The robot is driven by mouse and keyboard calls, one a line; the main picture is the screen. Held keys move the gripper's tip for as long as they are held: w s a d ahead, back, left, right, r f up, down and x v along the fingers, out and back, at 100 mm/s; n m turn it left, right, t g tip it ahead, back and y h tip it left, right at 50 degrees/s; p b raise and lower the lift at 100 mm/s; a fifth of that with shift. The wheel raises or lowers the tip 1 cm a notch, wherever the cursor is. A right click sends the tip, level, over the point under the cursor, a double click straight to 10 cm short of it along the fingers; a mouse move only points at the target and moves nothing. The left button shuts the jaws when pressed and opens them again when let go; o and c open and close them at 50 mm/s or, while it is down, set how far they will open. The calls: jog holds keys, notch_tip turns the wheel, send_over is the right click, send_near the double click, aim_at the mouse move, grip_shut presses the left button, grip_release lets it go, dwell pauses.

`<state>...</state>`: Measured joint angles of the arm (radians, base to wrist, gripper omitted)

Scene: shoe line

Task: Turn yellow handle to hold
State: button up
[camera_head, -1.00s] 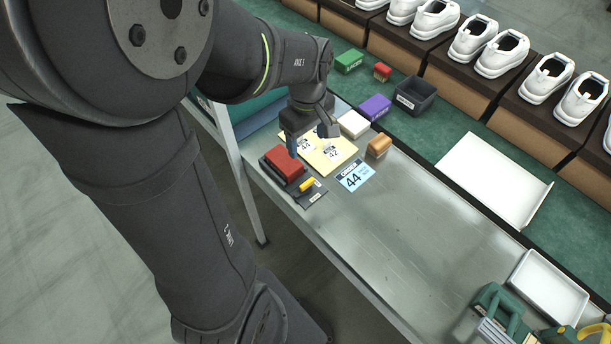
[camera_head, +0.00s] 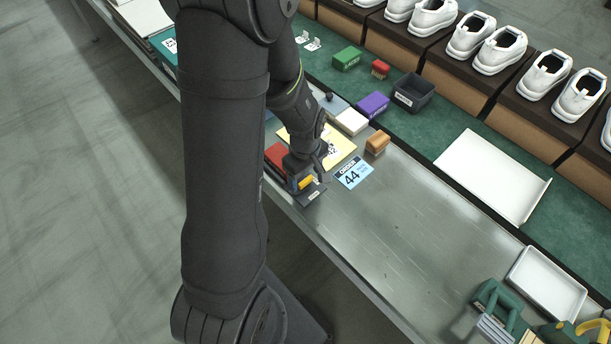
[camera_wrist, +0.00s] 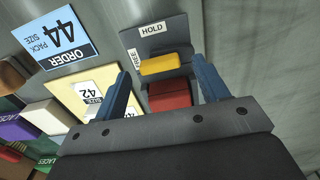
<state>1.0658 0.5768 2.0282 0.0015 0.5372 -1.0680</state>
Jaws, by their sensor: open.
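The yellow handle (camera_head: 307,182) is a short bar on a dark plate (camera_head: 312,194) at the front edge of the bench. In the wrist view the yellow handle (camera_wrist: 160,64) lies crosswise, its left end beside a small white label (camera_wrist: 138,59) that I cannot read surely. The HOLD label (camera_wrist: 152,28) is on the plate, beyond the handle's long side. My gripper (camera_head: 306,179) is open over the handle. In the wrist view its blue fingers (camera_wrist: 161,69) stand one on each side of the handle's ends, with gaps visible; contact cannot be told.
A red block (camera_wrist: 168,95) sits right beside the handle. A yellow sheet with number cards (camera_head: 342,147), the blue ORDER 44 card (camera_head: 353,173) and a tan block (camera_head: 377,142) lie nearby.

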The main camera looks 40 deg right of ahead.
jog(key=shift+f, duration=0.7)
jog(key=c, duration=1)
